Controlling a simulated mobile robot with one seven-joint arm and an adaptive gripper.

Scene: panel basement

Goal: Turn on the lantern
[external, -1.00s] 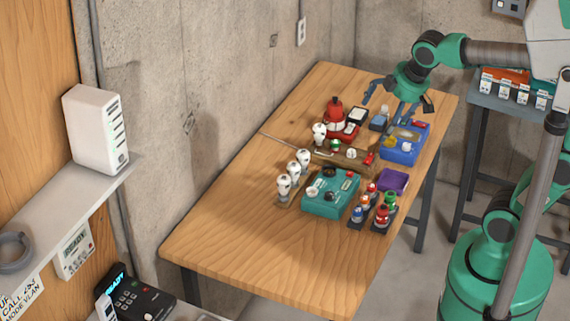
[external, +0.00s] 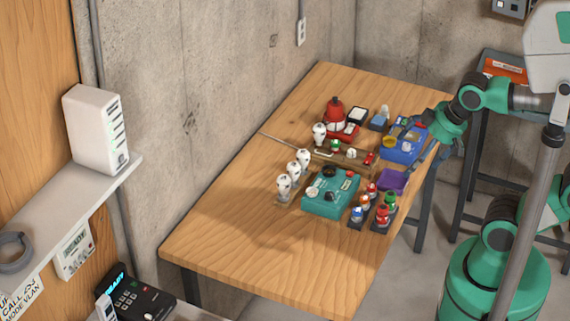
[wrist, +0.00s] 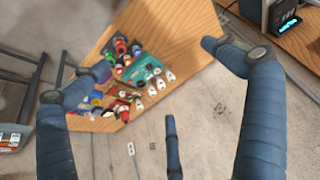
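What looks like the lantern is a red, rounded body with a pale band (external: 335,114), upright on the far part of the wooden table. I cannot tell whether it is lit, and I cannot pick it out surely in the wrist view. My gripper (external: 408,140) is at the table's right edge by the blue box, to the right of the lantern and apart from it. In the wrist view my gripper (wrist: 155,60) has its blue fingers spread wide with nothing between them.
The wooden table (external: 235,233) also bears a blue box (external: 401,152), a teal box (external: 322,205), several white bulb-like pieces (external: 294,170), a purple tray (external: 391,181) and small coloured parts. Its near end is clear. A shelf with a white device (external: 95,128) is at left.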

